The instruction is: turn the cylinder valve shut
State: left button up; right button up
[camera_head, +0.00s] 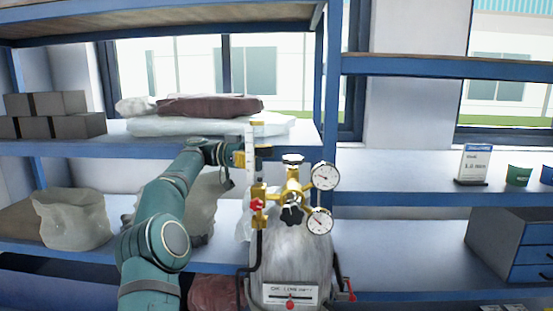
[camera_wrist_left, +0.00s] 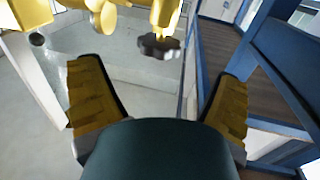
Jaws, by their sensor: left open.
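A grey-white gas cylinder (camera_head: 292,255) stands in front of the shelves, with brass valve fittings (camera_head: 272,190) on top. A dark, pale-topped knob (camera_head: 292,160) sits at the top of the fittings, and a black star-shaped knob (camera_head: 292,214) faces front below it. A red knob (camera_head: 257,205) is on the left side. My left gripper (camera_head: 254,154) is left of the top knob, apart from it. In the left wrist view its yellow-padded fingers (camera_wrist_left: 158,78) are open and empty, with a black lobed knob (camera_wrist_left: 158,46) beyond them. Which knob this is, I cannot tell.
Two round gauges (camera_head: 322,176) are on the right of the fittings. A white upright post (camera_head: 252,172) stands beside my gripper. Shelves behind hold folded sacks (camera_head: 210,106), grey blocks (camera_head: 60,126) and a white bag (camera_head: 72,218). A blue drawer unit (camera_head: 515,245) is at right.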

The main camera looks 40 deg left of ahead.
aim_at(292, 157)
pick_arm(q)
jog(key=s+a+n+t, duration=0.1)
jog(key=s+a+t, duration=0.1)
jog(key=s+a, duration=0.3)
jog(key=shift+y, duration=0.4)
jog(key=x, duration=0.9)
jog(key=w+x, duration=0.1)
jog(key=x, duration=0.3)
jog(key=shift+w+b, duration=0.15)
jog(key=shift+b, duration=0.25)
